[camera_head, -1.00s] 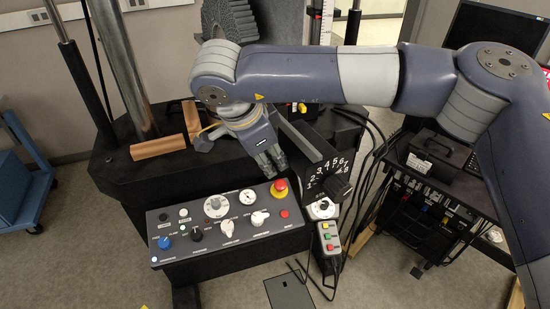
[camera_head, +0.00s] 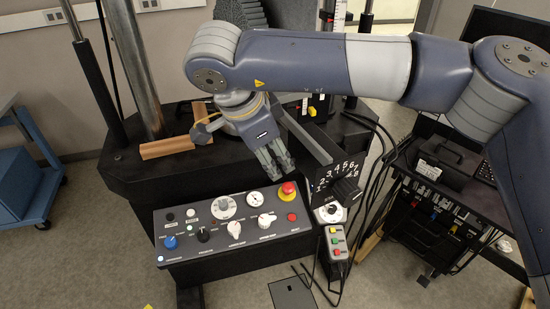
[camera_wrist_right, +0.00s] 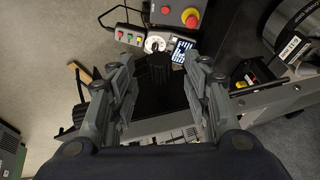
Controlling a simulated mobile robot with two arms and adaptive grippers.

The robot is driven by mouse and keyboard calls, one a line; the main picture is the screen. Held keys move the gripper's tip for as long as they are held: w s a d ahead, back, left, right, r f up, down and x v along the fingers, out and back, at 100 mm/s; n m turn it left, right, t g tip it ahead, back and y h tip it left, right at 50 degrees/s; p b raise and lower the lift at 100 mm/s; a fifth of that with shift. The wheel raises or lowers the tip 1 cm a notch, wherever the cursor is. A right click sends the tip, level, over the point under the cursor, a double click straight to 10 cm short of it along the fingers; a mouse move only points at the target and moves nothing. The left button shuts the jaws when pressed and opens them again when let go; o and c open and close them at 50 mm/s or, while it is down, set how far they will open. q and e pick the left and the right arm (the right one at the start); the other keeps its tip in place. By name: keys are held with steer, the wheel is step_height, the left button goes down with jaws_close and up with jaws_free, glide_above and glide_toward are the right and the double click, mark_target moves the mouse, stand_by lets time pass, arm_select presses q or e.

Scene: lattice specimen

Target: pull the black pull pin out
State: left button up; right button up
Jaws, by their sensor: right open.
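A black knob-shaped piece (camera_head: 346,191), which looks like the pull pin, sticks out of a black plate (camera_head: 325,190) with white numbers at the right end of the control panel. In the right wrist view the black piece (camera_wrist_right: 158,66) shows beyond and between the fingers. My right gripper (camera_head: 276,162) is open and empty, above the back of the control panel and to the left of the numbered plate. It also shows in the right wrist view (camera_wrist_right: 162,78), its fingers apart and not touching the black piece. My left gripper is out of view.
The control panel (camera_head: 190,252) carries a red emergency button (camera_head: 288,190) and several knobs. A small box with coloured buttons (camera_head: 335,242) hangs below the plate. A grey bar (camera_head: 306,138) runs beside my right gripper. Orange blocks (camera_head: 167,147) lie on the black machine base.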

steer(key=v, duration=0.9)
steer(key=shift+s+a+r, duration=0.15)
steer(key=shift+s, duration=0.05)
